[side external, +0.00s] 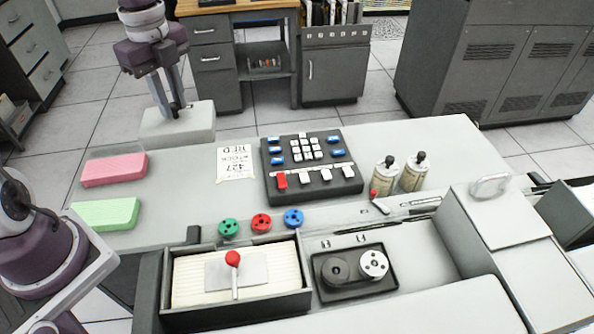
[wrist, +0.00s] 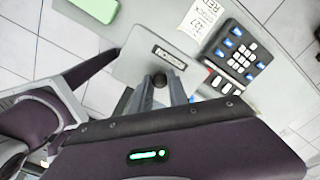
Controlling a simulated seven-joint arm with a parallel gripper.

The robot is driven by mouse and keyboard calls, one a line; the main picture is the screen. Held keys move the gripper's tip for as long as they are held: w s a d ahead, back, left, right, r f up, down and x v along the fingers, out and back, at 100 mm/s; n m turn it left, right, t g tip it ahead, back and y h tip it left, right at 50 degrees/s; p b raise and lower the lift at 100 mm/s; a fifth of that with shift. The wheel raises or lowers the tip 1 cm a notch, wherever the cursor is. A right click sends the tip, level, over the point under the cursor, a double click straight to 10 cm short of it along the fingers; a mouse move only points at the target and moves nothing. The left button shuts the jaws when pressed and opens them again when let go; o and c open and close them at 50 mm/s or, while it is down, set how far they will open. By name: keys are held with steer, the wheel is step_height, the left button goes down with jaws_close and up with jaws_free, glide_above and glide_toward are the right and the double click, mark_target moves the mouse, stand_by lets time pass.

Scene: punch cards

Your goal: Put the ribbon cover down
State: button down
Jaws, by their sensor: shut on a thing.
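The ribbon cover (side external: 178,126) is a pale grey box-like lid, in the side view at the back left of the worktop. In the wrist view the cover (wrist: 142,62) shows a dark label and a round black knob. My gripper (side external: 174,108) points down and is shut on that knob; the fingers (wrist: 160,88) also show in the wrist view. The cover looks level; whether it touches the worktop or hangs just above it, I cannot tell. Two ribbon reels (side external: 354,267), one dark and one white-faced, lie uncovered in a black recess at the front.
Pink (side external: 114,169) and green (side external: 106,213) blocks lie at left. A paper note (side external: 236,162) and black keypad (side external: 311,167) are mid-table. A card tray (side external: 307,300) with a red-knobbed weight, three coloured discs (side external: 261,223), two bottles (side external: 412,172) and a grey box (side external: 500,225) stand nearby.

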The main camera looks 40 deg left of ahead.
mark_target(165, 127)
step_height(165, 127, down, 27)
steer(key=c, duration=1.3)
jaws_free()
steer(key=shift+f, duration=0.1)
